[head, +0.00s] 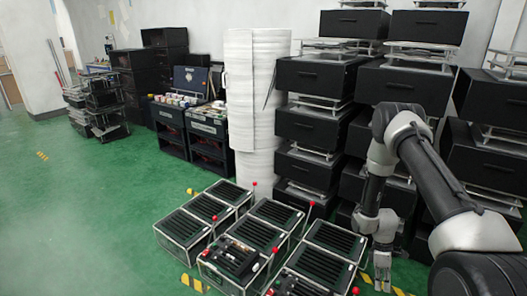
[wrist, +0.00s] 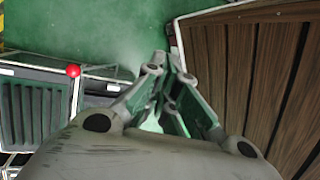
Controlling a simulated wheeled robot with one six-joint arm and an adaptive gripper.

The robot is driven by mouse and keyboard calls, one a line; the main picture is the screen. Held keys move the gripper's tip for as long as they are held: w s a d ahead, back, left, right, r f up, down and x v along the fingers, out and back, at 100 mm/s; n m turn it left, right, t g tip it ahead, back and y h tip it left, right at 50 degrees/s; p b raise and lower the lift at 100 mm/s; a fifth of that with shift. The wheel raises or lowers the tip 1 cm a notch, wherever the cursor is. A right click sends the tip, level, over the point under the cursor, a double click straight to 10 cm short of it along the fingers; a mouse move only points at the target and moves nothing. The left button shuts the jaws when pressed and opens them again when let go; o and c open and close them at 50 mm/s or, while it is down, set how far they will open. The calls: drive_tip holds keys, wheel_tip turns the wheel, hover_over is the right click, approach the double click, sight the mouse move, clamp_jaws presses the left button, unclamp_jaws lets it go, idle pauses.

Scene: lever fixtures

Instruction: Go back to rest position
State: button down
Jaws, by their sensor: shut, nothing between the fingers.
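My gripper (head: 383,280) hangs pointing down at the lower right of the head view, to the right of the lever fixtures and apart from them. In the wrist view my gripper (wrist: 167,62) is shut, with its fingertips together and nothing between them. The lever fixtures (head: 258,236) are black slatted boxes in clear frames, standing in rows on the floor. Several have red-knobbed levers (head: 276,250) at their sides. One red knob (wrist: 73,71) shows at the left of the wrist view, beside a slatted fixture (wrist: 35,110).
Tall stacks of black boxes (head: 310,120) stand behind my arm. A brown slatted surface (wrist: 250,70) lies close to the right of the gripper in the wrist view. White rolls (head: 256,110) and dark carts (head: 205,130) stand farther back.

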wheel_tip(320, 180, up, 32)
drive_tip(key=s+a+m, duration=0.2)
drive_tip(key=s+m, duration=0.1)
drive_tip(key=m, duration=0.7)
drive_tip(key=s+a+r+t, duration=0.1)
drive_tip(key=s+r+t, duration=0.2)
drive_tip(key=r, duration=0.5)
drive_tip(key=s+a+r+m+t, duration=0.1)
drive_tip(key=s+a+r+t, duration=0.1)
drive_tip(key=s+r, duration=0.4)
drive_tip(key=s+a+r+m+t, duration=0.1)
drive_tip(key=s+r+t, duration=0.3)
drive_tip(key=r, duration=0.8)
drive_tip(key=shift+s+a+y, duration=0.3)
drive_tip(key=shift+s, duration=0.1)
